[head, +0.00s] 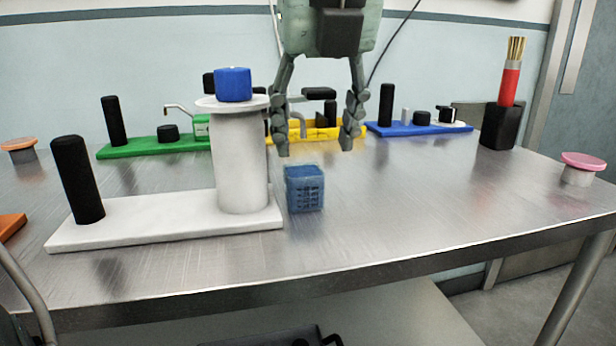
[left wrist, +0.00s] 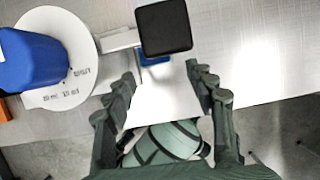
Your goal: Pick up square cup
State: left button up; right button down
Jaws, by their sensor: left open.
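A small blue square cup (head: 305,188) with a patterned side stands upright on the metal table, just right of the white base's end. My left gripper (head: 314,150) hangs above it, pointing down. Its fingers are spread apart and empty, and they do not touch the cup. In the left wrist view the open left gripper (left wrist: 160,70) shows a small piece of blue (left wrist: 154,60), probably the cup, mostly hidden by a dark square block. My right gripper is not in view.
A white pillar (head: 240,165) with a blue block (head: 233,85) on top stands close left of the cup on a white base (head: 165,222). A black post (head: 77,180) stands on that base. Green, yellow and blue modules line the back.

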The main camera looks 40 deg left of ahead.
aim_at(307, 209)
pick_arm(q)
jog(key=x, duration=0.7)
jog(key=shift+s+a+f, duration=0.25)
jog(key=shift+s+f, duration=0.05)
jog(key=shift+f, duration=0.15)
jog(key=shift+c, duration=0.3)
jog(key=c, duration=0.8)
jog(key=shift+o, duration=0.2)
jog(key=shift+r, duration=0.2)
